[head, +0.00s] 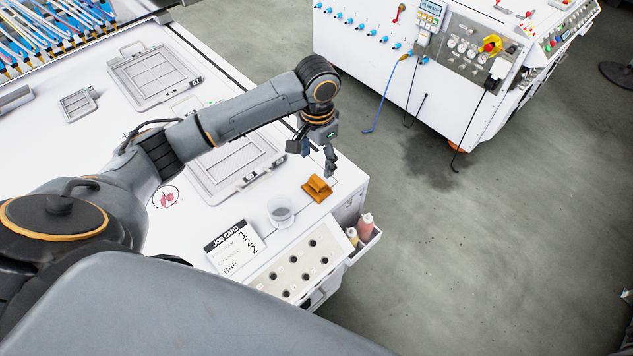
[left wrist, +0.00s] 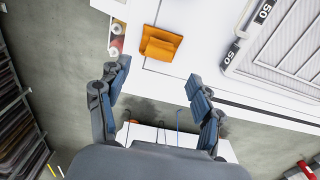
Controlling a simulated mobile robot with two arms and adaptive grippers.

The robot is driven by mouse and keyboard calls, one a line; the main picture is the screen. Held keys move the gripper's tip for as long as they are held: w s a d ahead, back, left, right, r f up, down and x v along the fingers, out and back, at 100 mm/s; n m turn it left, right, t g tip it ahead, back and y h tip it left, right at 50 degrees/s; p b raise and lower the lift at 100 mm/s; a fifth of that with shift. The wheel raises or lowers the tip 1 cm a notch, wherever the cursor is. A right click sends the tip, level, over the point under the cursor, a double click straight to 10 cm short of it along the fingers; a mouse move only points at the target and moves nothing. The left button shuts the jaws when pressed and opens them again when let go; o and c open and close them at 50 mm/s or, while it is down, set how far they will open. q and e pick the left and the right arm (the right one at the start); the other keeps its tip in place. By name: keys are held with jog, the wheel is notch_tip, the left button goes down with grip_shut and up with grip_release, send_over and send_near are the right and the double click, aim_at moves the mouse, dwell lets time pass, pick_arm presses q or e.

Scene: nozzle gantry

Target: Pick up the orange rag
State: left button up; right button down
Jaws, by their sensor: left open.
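The orange rag (head: 317,188) lies folded on the white table top (head: 325,215), close to its right edge. It also shows in the left wrist view (left wrist: 160,43), beyond the fingertips and near the top middle. My left gripper (head: 316,158) is open and empty, held above the table near the rag and apart from it. In the left wrist view its two fingers (left wrist: 158,85) are spread wide with nothing between them. My right gripper is in neither view.
A clear cup (head: 281,212) stands left of the rag. A job card (head: 235,248), a panel with several holes (head: 298,268) and a side bin with bottles (head: 362,238) are nearby. A framed tray (head: 235,165) lies behind. A white machine (head: 430,70) stands across the open floor.

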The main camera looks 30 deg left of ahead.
aim_at(317, 180)
pick_arm(q)
jog(key=f, duration=0.3)
jog(key=shift+a+f, duration=0.2)
jog(key=shift+f, duration=0.4)
jog(key=f, duration=0.1)
jog(key=f+p, duration=0.2)
jog(key=f, duration=0.1)
jog(key=shift+d+f, duration=0.1)
jog(key=shift+d, duration=0.15)
jog(key=shift+f, duration=0.45)
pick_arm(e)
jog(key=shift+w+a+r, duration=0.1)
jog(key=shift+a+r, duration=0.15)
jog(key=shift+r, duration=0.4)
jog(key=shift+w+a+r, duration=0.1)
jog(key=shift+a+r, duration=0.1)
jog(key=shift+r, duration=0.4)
pick_arm(q)
jog(key=shift+c, duration=0.4)
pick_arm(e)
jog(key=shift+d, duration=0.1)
pick_arm(q)
jog(key=c, duration=1.2)
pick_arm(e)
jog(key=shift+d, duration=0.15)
pick_arm(q)
jog(key=shift+o, duration=0.2)
jog(key=shift+r, duration=0.1)
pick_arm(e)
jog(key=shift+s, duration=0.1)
